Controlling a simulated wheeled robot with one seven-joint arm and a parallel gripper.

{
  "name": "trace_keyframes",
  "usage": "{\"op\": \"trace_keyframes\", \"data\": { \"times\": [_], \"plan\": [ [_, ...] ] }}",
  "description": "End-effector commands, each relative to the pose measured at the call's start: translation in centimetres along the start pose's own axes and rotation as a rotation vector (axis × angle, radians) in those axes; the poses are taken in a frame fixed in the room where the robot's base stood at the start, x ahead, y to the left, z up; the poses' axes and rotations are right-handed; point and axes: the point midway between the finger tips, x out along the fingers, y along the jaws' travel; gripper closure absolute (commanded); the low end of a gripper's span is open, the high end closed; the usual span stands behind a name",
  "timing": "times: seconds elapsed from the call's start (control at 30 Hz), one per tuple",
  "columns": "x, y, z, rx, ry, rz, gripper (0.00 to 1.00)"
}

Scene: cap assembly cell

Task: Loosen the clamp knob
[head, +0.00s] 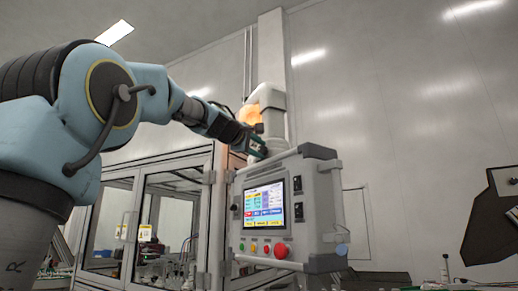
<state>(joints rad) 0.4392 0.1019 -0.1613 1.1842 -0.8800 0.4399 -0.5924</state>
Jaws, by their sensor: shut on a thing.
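My arm comes in from the left, and my gripper (259,147) is at the top left corner of the grey control panel box (310,208), in front of the pale support arm (271,97). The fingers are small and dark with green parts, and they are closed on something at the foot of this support. The clamp knob itself is mostly hidden by the fingers, and I cannot make out its shape or how far it is turned.
The panel carries a lit screen (264,204), a red mushroom button (280,251) and smaller buttons. A glazed machine enclosure (208,215) stands close behind on the left. A dark angled object (492,225) stands at the far right. The space above the panel's right side is open.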

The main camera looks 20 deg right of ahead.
Motion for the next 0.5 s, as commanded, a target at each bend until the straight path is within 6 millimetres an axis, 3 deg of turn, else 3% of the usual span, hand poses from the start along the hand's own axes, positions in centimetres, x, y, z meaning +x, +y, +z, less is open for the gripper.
{"op": "trace_keyframes", "data": {
  "times": [0.37,0.4,0.5],
  "plan": [
    [-0.02,-0.02,-0.11,-0.002,0.002,0.000,1.00],
    [-0.02,-0.03,-0.11,-0.002,0.002,0.000,0.55],
    [-0.01,-0.03,-0.09,-0.002,0.002,0.000,0.43]
  ]
}}
